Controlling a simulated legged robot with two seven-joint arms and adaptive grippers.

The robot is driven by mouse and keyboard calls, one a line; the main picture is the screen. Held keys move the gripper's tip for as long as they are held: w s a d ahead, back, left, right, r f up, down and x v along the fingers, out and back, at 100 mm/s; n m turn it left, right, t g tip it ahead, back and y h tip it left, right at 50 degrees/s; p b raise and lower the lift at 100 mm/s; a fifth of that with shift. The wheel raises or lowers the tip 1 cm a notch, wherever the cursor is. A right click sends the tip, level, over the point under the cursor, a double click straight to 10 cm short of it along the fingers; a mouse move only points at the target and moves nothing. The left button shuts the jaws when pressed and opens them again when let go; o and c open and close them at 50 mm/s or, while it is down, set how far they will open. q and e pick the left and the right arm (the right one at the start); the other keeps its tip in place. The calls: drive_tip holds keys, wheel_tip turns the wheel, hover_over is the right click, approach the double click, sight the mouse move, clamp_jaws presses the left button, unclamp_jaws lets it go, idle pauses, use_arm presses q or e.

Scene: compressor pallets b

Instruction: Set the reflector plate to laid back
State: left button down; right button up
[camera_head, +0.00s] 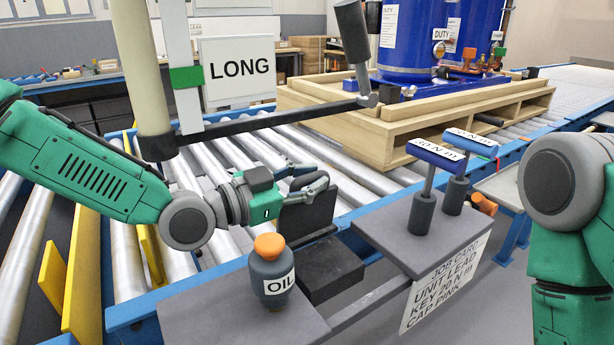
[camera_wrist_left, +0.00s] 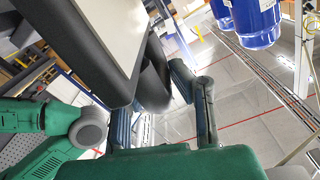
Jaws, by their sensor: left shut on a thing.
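The reflector plate (camera_head: 308,214) is a dark panel seen from its back or edge. It stands tilted near-upright above a black box at the near edge of the roller conveyor. My left gripper (camera_head: 312,184) reaches in from the left and is shut at the plate's upper part, its fingers partly hiding it. In the left wrist view the plate (camera_wrist_left: 112,28) shows a pale face with a thick dark rim, and a dark rounded part (camera_wrist_left: 155,82) lies between my left fingers (camera_wrist_left: 168,112). My right gripper is out of view.
An OIL bottle (camera_head: 271,273) with an orange cap stands on a grey shelf in front. Two torque tools (camera_head: 422,208) stand on the grey stand at right. A LONG sign (camera_head: 237,68) and post rise behind. A wooden pallet (camera_head: 400,130) carries blue tanks.

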use_arm(q)
drive_tip(key=s+m, duration=0.1)
drive_tip(key=s+d+f+m+b, duration=0.1)
drive_tip(key=shift+s+d+f, duration=0.1)
drive_tip(key=shift+s+d, duration=0.15)
drive_tip(key=shift+s, duration=0.05)
drive_tip(key=c, duration=1.4)
unclamp_jaws()
drive_tip(key=shift+a, duration=0.1)
drive_tip(key=shift+c, duration=0.2)
drive_tip(key=shift+a, duration=0.45)
